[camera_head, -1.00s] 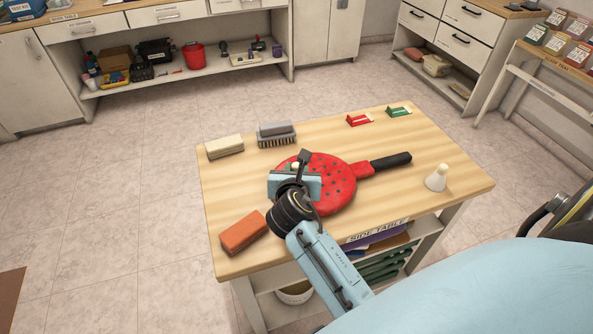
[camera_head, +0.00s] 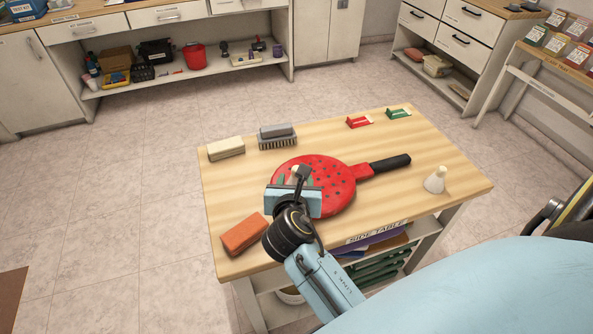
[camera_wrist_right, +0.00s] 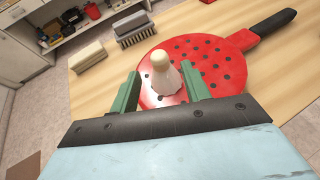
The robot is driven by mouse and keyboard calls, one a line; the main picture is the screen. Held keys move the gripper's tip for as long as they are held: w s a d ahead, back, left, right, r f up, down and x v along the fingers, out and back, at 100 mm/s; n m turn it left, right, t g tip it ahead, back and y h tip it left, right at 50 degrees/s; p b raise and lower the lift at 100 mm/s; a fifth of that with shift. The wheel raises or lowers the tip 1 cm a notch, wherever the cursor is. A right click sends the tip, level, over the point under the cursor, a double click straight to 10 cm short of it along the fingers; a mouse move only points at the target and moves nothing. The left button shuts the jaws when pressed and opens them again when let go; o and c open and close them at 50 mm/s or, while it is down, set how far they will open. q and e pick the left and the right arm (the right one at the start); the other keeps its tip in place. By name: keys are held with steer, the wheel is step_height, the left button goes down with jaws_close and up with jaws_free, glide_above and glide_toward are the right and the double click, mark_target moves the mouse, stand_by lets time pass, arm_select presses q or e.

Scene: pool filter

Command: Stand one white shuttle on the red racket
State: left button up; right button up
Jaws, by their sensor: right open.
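The red racket (camera_head: 335,182) with dark dots and a black handle lies flat on the wooden side table. One white shuttle (camera_wrist_right: 165,82) stands upright on the racket's face, cork up, in the right wrist view. My right gripper (camera_wrist_right: 160,86) is open, its green fingers either side of this shuttle with gaps showing. In the head view the right gripper (camera_head: 294,181) partly hides that shuttle. My left gripper is not in view.
An orange block (camera_head: 243,234) lies at the table's left front. A cream block (camera_head: 226,148) and a grey brush (camera_head: 277,137) lie behind the racket. A red item (camera_head: 359,121) and a green item (camera_head: 398,113) sit at the back edge. Table between racket and second shuttle is clear.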

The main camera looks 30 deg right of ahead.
steer(key=v, duration=0.6)
steer(key=shift+s+a+p, duration=0.15)
steer(key=shift+s+p, duration=0.05)
steer(key=shift+p, duration=0.2)
steer(key=shift+r, duration=0.15)
